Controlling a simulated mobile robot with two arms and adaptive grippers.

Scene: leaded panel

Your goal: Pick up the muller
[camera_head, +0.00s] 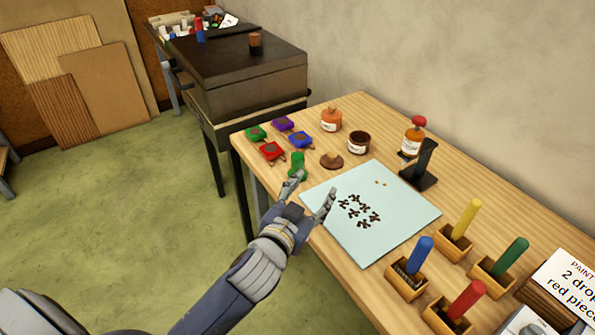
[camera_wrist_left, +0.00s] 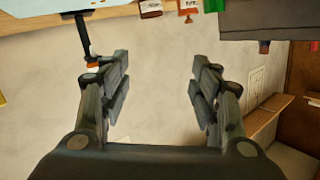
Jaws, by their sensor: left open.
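A green upright piece with a wider foot (camera_head: 297,165), which looks like the muller, stands near the table's left front edge. My left gripper (camera_head: 311,194) is open and empty, just in front of it in the head view. The fingers are apart from the green piece as far as I can tell. In the left wrist view the left gripper (camera_wrist_left: 160,75) is spread wide with nothing between its fingers. A green thing (camera_wrist_left: 213,5) shows at that view's top edge, cut off. My right gripper is not in view.
A pale blue sheet (camera_head: 390,235) with small dark pieces lies to the right. A brown knobbed lid (camera_head: 331,163), an open brown jar (camera_head: 358,143) and an orange jar (camera_head: 330,120) stand behind. Red (camera_head: 271,151) and blue (camera_head: 300,140) blocks are close by. A black stand (camera_head: 421,168) rises further right.

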